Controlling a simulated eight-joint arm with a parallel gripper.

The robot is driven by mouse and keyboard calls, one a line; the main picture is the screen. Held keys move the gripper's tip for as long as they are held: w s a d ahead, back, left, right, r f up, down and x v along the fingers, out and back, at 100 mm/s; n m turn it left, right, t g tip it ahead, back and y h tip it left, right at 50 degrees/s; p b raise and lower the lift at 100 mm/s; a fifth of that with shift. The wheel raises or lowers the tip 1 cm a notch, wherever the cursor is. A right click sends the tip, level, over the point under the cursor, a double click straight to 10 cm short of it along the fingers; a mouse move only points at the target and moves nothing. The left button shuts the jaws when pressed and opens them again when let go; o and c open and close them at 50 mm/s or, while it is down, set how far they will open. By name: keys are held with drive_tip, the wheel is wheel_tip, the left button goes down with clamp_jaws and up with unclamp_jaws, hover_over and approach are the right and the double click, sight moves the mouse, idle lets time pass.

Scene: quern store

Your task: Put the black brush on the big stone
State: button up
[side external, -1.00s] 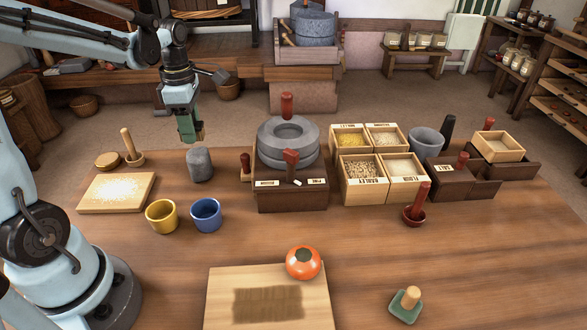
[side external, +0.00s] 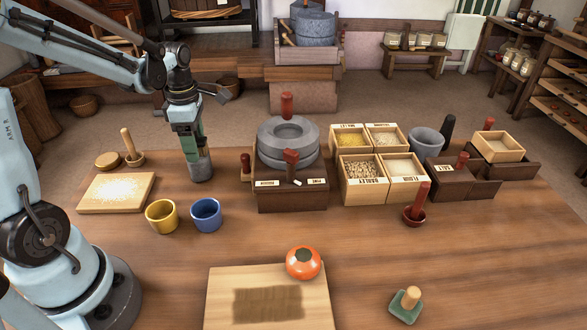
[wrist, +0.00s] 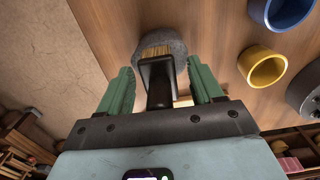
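The black brush (wrist: 157,80) stands between my gripper's two green fingers in the wrist view. Its pale bristles point at the top of a grey stone (wrist: 176,46). Narrow gaps show between the handle and both fingers, so my gripper (wrist: 161,82) looks open around it. In the side view my gripper (side external: 192,150) is low over the upright grey stone (side external: 201,170) at the back left of the table. The gripper hides the brush there. Whether the bristles press on the stone cannot be told.
A yellow cup (side external: 161,216) and a blue cup (side external: 206,215) stand in front of the stone. A pale board (side external: 115,193) lies to its left. A stone quern (side external: 288,158) on a dark box stands right.

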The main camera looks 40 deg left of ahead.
wheel_tip(320, 180, up, 12)
drive_tip(key=shift+r, duration=0.1)
drive_tip(key=shift+d+m, duration=0.3)
drive_tip(key=shift+m, duration=0.1)
drive_tip(key=s+d+f+m+t, duration=0.2)
drive_tip(key=d+m, duration=0.5)
drive_tip(key=m, duration=0.6)
drive_tip(key=s+d+f+m+t, duration=0.2)
drive_tip(key=d+m+t, duration=0.3)
drive_tip(key=m, duration=0.8)
drive_tip(key=shift+d+f, duration=0.65)
drive_tip(key=shift+d, duration=0.35)
